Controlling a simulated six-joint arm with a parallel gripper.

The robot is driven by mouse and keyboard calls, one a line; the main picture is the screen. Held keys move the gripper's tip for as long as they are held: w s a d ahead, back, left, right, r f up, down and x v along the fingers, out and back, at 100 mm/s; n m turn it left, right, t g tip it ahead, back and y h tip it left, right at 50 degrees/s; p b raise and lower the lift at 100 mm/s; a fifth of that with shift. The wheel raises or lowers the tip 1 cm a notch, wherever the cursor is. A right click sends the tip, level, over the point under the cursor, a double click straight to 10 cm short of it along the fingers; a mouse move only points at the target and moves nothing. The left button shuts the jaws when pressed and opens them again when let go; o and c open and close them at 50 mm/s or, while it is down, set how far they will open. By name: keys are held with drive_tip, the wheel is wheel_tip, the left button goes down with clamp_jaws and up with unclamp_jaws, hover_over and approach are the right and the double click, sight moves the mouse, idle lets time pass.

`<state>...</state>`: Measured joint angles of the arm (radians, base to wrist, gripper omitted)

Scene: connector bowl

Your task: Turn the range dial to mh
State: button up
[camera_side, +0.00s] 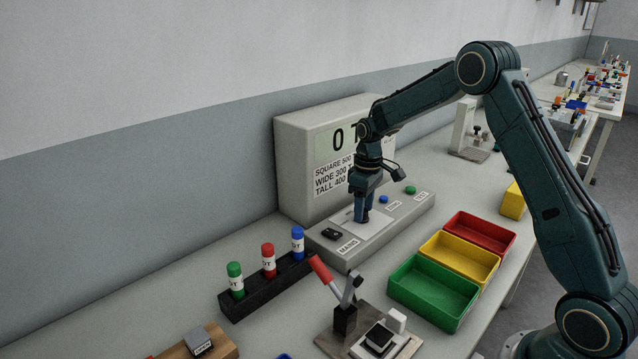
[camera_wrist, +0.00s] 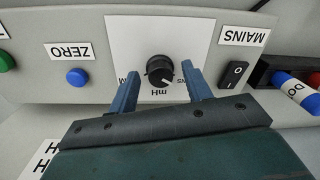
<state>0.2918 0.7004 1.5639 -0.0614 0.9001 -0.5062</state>
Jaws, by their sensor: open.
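The range dial (camera_wrist: 160,70) is a round black knob on a white plate (camera_wrist: 120,38) in the wrist view. A small light mark shows on its lower right. The "mH" label (camera_wrist: 158,92) reads upside down just below the dial; other labels left and right are partly hidden by my fingers. My gripper (camera_wrist: 159,77) is open, its blue fingers on either side of the dial with gaps showing. In the side view my gripper (camera_side: 362,216) points down at the plate on the grey meter's sloping panel (camera_side: 410,215); the dial is hidden there.
A black mains switch (camera_wrist: 235,75) sits right of the dial, and a blue zero button (camera_wrist: 77,77) left. A rack of capped tubes (camera_side: 268,285), a red-handled lever fixture (camera_side: 335,290) and green, yellow and red trays (camera_side: 434,292) stand nearby.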

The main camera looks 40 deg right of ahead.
drive_tip(key=c, duration=1)
drive_tip(key=shift+o, duration=0.2)
drive_tip(key=shift+m, duration=0.4)
drive_tip(key=m, duration=0.5)
drive_tip(key=shift+a, duration=0.1)
drive_tip(key=m, duration=0.6)
drive_tip(key=shift+t, duration=0.3)
drive_tip(key=shift+r, duration=0.1)
drive_tip(key=o, duration=1)
drive_tip(key=shift+c, duration=0.2)
